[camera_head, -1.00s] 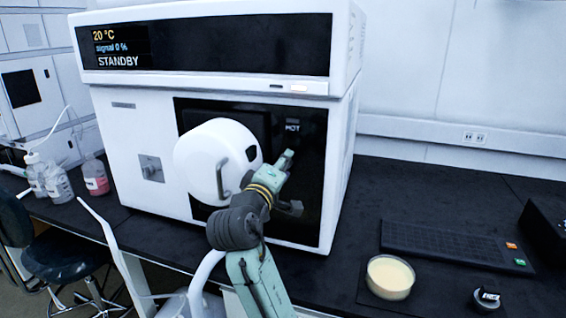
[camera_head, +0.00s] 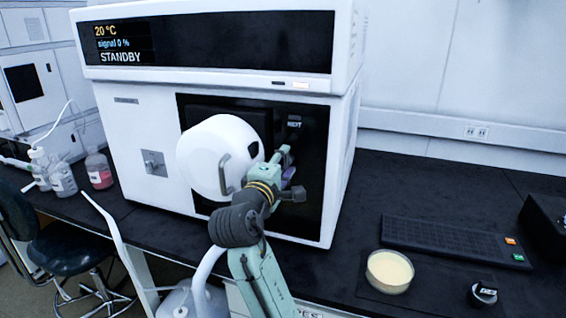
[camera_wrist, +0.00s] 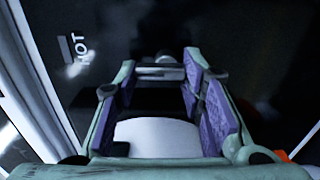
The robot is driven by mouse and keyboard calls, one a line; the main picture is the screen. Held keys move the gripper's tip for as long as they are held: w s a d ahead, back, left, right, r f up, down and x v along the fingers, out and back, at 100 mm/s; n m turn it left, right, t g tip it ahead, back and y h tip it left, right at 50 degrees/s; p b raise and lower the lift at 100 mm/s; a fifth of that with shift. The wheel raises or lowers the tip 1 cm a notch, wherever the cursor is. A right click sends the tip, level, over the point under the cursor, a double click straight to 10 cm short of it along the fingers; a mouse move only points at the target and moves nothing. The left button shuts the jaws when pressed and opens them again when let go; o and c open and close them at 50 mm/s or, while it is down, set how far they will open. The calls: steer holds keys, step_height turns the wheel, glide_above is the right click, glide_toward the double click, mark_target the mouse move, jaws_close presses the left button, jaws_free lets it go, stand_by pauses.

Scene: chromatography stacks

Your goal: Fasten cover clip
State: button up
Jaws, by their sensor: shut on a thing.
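The white round cover (camera_head: 208,158) with a curved grey handle stands out from the black front panel (camera_head: 314,185) of a white instrument. Whether it lies flush on the panel cannot be told. My gripper (camera_head: 289,175) is at the right side of the cover, close to the panel below the "HOT" label. In the wrist view, my gripper (camera_wrist: 162,74), with purple pads, is shut on a small grey metal piece, seemingly the cover clip (camera_wrist: 160,73). A white curved surface, likely the cover (camera_wrist: 157,138), shows between the fingers. In the head view my gripper hides the clip.
The instrument's display (camera_head: 205,45) reads 20 °C, signal 0 % and STANDBY. On the dark bench at right are a dish of pale yellow content (camera_head: 390,272), a keyboard-like panel (camera_head: 450,242) and a small black round object (camera_head: 483,295). Bottles (camera_head: 98,170) stand at left.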

steer(key=o, duration=1.2)
steer(key=shift+c, duration=0.2)
steer(key=shift+s, duration=0.1)
steer(key=v, duration=1.2)
